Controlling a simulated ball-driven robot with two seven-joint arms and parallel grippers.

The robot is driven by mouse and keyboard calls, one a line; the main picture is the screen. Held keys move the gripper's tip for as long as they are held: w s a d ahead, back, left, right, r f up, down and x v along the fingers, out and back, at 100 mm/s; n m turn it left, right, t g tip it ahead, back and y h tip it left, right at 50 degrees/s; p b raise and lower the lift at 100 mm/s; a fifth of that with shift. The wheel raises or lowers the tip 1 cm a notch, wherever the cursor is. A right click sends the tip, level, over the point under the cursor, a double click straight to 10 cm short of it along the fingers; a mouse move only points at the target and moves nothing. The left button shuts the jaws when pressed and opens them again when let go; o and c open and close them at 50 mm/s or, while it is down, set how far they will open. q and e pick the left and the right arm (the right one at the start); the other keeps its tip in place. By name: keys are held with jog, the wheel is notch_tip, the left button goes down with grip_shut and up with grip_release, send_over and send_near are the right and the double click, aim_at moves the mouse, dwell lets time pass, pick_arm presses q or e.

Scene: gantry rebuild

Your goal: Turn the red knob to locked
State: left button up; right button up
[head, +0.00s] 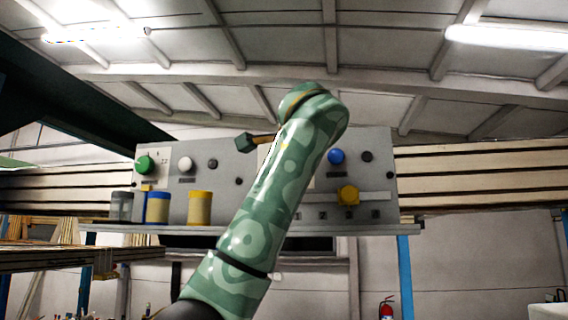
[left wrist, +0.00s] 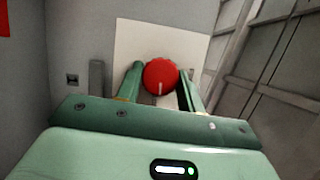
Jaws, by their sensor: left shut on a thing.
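The red knob (left wrist: 160,73) is round, with a pale pointer line toward the bottom of the left wrist view. It sits in front of a white plate (left wrist: 128,45) on the grey panel. My left gripper (left wrist: 159,84) has a green finger on each side of the knob and is shut on it. In the head view my left arm covers the red knob and the gripper. Any position labels near the knob cannot be read. My right gripper is in neither view.
The grey panel (head: 222,165) also carries a green knob (head: 144,164), a white knob (head: 186,164), a blue knob (head: 336,156) and a yellow knob (head: 348,195). Several cups, one yellow (head: 200,208), stand on its ledge.

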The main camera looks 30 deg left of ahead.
pick_arm(q)
jog(key=shift+w+f+m, duration=0.1)
jog(key=shift+f+m, duration=0.2)
jog(key=shift+m, duration=0.2)
jog(key=shift+b, duration=0.3)
jog(key=o, duration=1)
jog(key=shift+d, duration=0.1)
jog(key=shift+d+r, duration=0.1)
jog(key=shift+r, duration=0.05)
jog(key=b+v, duration=0.2)
jog(key=v, duration=0.3)
jog(key=b+v, duration=0.2)
jog(key=v, duration=0.4)
jog(key=b+v, duration=0.2)
jog(key=v, duration=0.3)
jog(key=shift+s+d+f, duration=0.1)
jog(key=shift+s+f, duration=0.2)
jog(key=shift+f, duration=0.05)
